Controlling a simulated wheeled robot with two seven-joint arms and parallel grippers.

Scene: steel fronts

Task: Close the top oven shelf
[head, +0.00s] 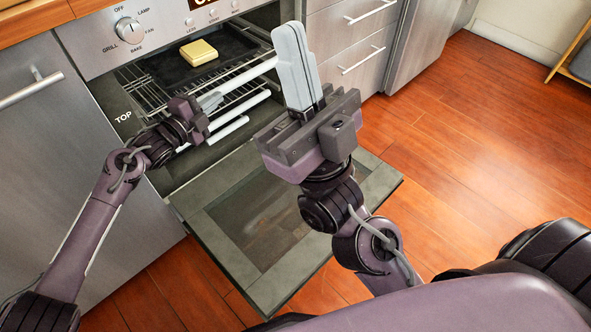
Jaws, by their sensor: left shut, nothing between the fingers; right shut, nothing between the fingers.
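The oven is open, its door (190,205) folded down. Inside, the wire top shelf (147,92) carries a dark tray (170,72) with a yellow block (199,53) on it. The shelf appears partly pulled out; how far is hard to tell. My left gripper (211,101) is shut and empty at the shelf's front left, overlapping its front bar in the picture; I cannot tell if they touch. My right gripper (290,35) is shut and empty, its fingers pointing up the picture in front of the shelf's right end, hiding part of it.
Further pale bars (228,129) show below the top shelf. The control panel (150,30) with a knob is above the opening. Steel drawers (350,35) stand to the right and a steel cabinet (50,140) to the left. The wooden floor (480,130) at the right is clear.

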